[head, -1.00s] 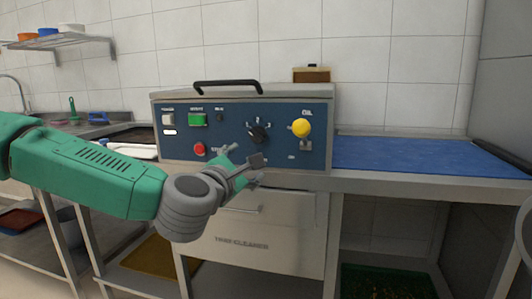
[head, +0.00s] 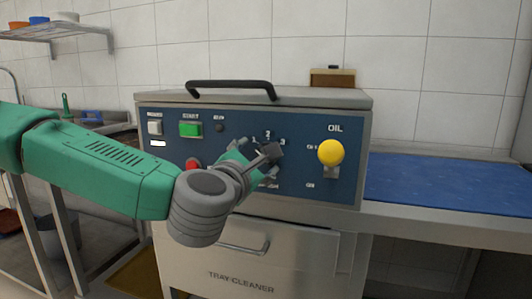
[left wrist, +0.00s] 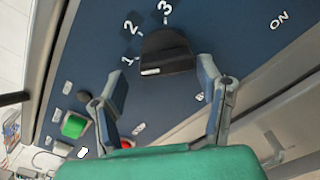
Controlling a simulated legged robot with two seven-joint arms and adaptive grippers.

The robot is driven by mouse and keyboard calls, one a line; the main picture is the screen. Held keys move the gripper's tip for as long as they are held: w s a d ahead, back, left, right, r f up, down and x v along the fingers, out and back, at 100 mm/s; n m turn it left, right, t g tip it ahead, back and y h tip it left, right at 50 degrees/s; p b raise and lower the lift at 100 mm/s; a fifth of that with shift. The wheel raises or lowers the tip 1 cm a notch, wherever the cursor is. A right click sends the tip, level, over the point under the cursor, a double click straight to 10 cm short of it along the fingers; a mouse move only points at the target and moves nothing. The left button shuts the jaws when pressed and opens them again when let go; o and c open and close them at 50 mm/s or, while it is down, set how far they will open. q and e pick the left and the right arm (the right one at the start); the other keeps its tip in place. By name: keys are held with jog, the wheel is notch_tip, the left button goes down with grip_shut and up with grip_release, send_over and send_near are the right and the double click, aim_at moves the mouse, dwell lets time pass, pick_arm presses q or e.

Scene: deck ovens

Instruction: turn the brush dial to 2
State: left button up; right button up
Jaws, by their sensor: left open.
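The brush dial (left wrist: 167,53) is a black knob on the blue panel of the tray cleaner (head: 225,165), below the marks 1, 2 and 3 in the head view. A short white line shows on the knob in the left wrist view; which number the dial points at I cannot tell for sure. My left gripper (left wrist: 162,85) is open, its two fingers apart on either side of the knob's near end, without clear contact. In the head view the left gripper (head: 268,165) partly hides the dial. My right gripper is not in view.
A yellow oil knob (head: 331,152) sits right of the dial. A green start button (head: 190,130) and a red button (head: 193,164) are on the left of the panel. A black handle (head: 231,84) is on top. A blue mat (head: 440,182) covers the counter at right.

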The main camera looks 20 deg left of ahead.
pick_arm(q)
jog(key=shift+w, duration=0.2)
jog(key=shift+w+d, duration=0.1)
jog(key=shift+d, duration=0.2)
jog(key=shift+d+r, duration=0.25)
jog(key=shift+d, duration=0.9)
jog(key=c, duration=0.7)
jog(key=shift+a+f, duration=0.1)
jog(key=shift+a, duration=0.3)
jog(key=c, duration=0.4)
jog(key=shift+a+f, duration=0.2)
jog(key=shift+a, duration=0.3)
jog(key=shift+d, duration=0.2)
